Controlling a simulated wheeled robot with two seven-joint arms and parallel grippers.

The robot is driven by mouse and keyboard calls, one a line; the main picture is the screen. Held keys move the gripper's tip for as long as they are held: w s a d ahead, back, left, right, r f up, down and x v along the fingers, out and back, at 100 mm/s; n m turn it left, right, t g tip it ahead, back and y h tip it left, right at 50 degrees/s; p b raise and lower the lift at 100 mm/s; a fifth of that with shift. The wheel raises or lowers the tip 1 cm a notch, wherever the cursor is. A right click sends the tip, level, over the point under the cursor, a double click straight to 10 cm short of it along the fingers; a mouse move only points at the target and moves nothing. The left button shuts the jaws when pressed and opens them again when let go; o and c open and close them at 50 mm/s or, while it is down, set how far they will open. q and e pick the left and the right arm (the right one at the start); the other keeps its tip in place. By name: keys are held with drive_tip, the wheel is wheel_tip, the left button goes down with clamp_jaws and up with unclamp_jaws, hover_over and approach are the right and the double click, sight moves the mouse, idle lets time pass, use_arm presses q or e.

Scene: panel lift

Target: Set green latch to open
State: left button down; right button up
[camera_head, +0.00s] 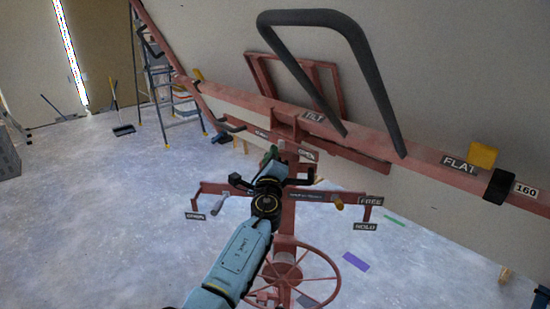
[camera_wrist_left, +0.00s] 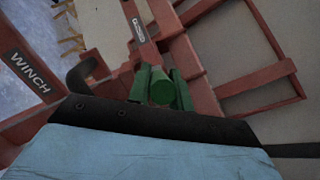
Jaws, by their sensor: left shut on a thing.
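The green latch (camera_head: 270,151) is on the red lift frame, just below the TILT label, and is mostly hidden behind my left gripper in the head view. A small label (camera_head: 307,155) stands to the right of the latch and seems to read OPEN. My right gripper is not in view.
A red crossbar (camera_head: 330,195) carries a grey handle at left and an orange one at right, with FREE and HOLD labels. A red handwheel (camera_head: 290,278) is below. A dark curved bar (camera_head: 372,75) rises above the red beam (camera_head: 440,160). A ladder (camera_head: 160,80) stands back left.

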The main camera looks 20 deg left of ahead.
use_arm(q)
drive_tip(key=c, duration=1.3)
unclamp_jaws()
drive_tip(key=v, duration=1.3)
drive_tip(key=shift+s+d, duration=0.1)
drive_tip(key=shift+s, duration=0.1)
